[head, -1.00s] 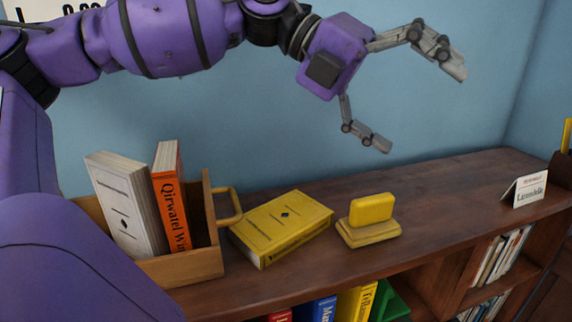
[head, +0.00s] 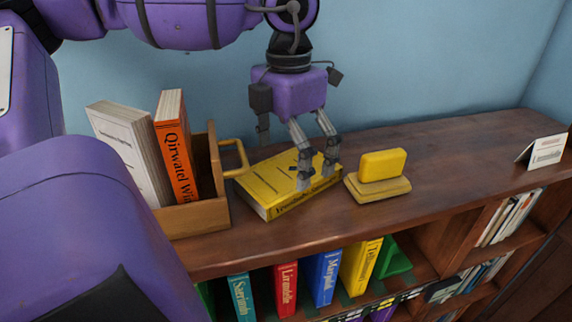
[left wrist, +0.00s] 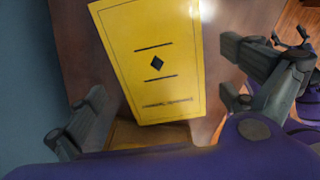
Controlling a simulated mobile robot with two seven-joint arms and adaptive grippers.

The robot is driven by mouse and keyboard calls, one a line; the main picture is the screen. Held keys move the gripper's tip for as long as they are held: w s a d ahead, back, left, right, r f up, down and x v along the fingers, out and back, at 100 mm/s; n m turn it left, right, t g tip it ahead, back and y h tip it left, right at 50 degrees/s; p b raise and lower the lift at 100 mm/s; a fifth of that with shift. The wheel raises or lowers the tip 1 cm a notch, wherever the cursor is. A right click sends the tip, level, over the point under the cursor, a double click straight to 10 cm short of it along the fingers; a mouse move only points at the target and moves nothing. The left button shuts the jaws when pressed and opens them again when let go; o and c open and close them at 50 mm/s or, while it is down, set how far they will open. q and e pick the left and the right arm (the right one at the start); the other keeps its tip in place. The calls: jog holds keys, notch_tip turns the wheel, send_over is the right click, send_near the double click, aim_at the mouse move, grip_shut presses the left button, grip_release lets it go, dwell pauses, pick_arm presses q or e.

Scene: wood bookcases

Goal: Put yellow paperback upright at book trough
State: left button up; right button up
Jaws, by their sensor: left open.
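The yellow paperback (head: 262,195) lies flat on top of the bookcase, just right of the wooden book trough (head: 200,218). The trough holds a white book and an orange book, both upright with a slight lean. My left gripper (head: 318,184) points down over the paperback, open, its fingers overlapping the book's right part in the head view. In the left wrist view the paperback's yellow cover (left wrist: 155,65) lies between the two spread fingers, with gaps on both sides. Whether the fingertips touch the book cannot be told. My right gripper is not in view.
A yellow block on a stand (head: 381,172) sits close right of the paperback. A yellow handle (head: 234,157) sticks out from the trough toward the book. A name card (head: 541,151) stands at far right. The top between is clear.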

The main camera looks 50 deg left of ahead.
pick_arm(q)
jog(key=shift+f, duration=0.9)
jog(key=c, duration=1.5)
jog(key=shift+o, duration=0.2)
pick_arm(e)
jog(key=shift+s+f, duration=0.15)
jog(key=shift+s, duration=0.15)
pick_arm(q)
jog(key=shift+w+r, duration=0.1)
jog(key=shift+r, duration=0.05)
